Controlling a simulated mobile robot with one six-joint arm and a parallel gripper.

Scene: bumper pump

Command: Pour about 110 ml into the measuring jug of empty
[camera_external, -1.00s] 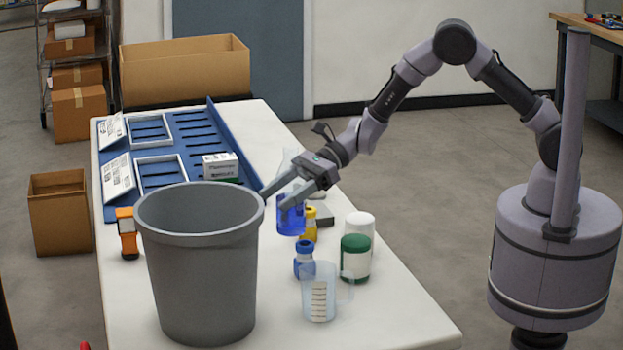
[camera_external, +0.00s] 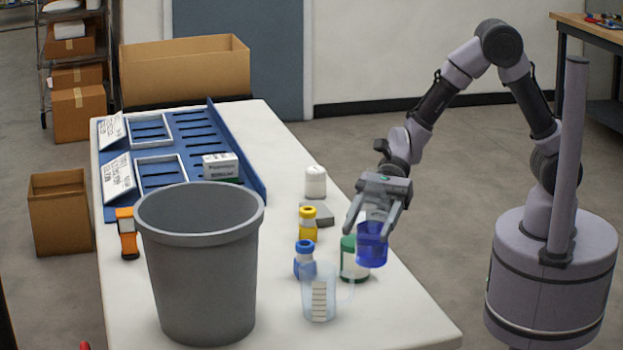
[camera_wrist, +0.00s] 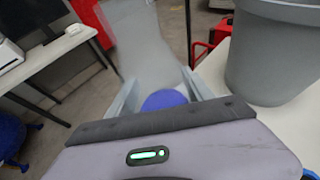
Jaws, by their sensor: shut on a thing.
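The clear measuring jug (camera_external: 319,293) with a marked scale stands upright near the front of the white table. It looks empty. My gripper (camera_external: 376,214) is shut on a clear vessel holding blue liquid (camera_external: 371,246), held up to the right of and above the jug. The vessel looks nearly upright, and its upper part is partly hidden by the fingers. In the wrist view the clear vessel (camera_wrist: 140,45) is between the fingers, with blue (camera_wrist: 164,99) at its lower end.
A large grey bin (camera_external: 200,270) stands left of the jug. A blue-capped bottle (camera_external: 304,262), a yellow bottle (camera_external: 307,225), a green-and-white jar (camera_external: 349,262) and a white bottle (camera_external: 315,183) stand nearby. A blue rack (camera_external: 180,150) lies at the back left.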

